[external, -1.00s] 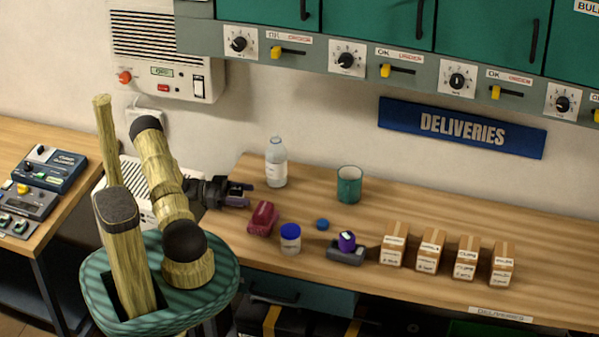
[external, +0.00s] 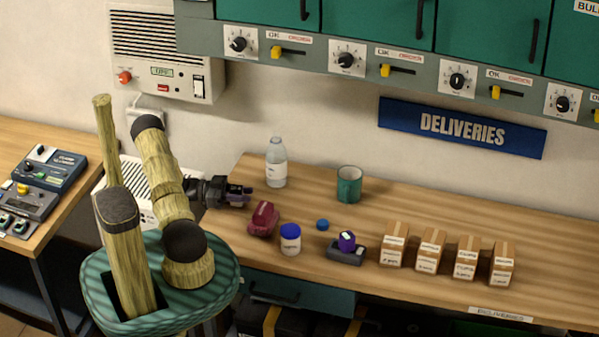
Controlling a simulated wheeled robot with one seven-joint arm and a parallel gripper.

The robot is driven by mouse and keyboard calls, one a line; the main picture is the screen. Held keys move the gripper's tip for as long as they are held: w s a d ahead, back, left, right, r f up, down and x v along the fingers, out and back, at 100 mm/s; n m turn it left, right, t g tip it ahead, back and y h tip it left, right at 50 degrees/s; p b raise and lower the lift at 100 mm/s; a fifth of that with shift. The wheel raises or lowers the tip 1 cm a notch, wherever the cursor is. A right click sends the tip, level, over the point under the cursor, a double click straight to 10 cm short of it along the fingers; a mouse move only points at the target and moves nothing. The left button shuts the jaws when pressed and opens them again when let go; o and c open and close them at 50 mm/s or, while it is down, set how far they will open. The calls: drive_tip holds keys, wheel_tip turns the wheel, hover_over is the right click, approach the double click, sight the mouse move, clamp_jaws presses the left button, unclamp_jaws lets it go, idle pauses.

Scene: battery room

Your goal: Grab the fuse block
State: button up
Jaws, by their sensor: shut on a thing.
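My gripper (external: 240,195) is at the left end of the wooden bench, pointing right. Its jaws are shut on a small dark purple block, mostly hidden between the fingers. It appears to be the fuse block, but it is too small to tell its details. The gripper is just left of and below the clear bottle (external: 276,165), and above and left of a dark red object (external: 263,220) on the bench. It appears apart from both.
A blue-lidded jar (external: 290,240), a blue cap (external: 322,225), a purple item in a dark grey holder (external: 345,252), a green cup (external: 349,185) and several small cartons (external: 430,251) stand on the bench (external: 420,205). The back right is clear.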

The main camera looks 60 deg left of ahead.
drive_tip(key=shift+s+d+r, duration=0.15)
drive_tip(key=shift+s+d, duration=0.05)
drive_tip(key=shift+d, duration=0.05)
drive_tip(key=s+d+p, duration=0.5)
drive_tip(key=s+d, duration=1.7)
drive_tip(key=shift+d+p, duration=0.15)
drive_tip(key=shift+p, duration=0.15)
drive_tip(key=shift+s, duration=0.1)
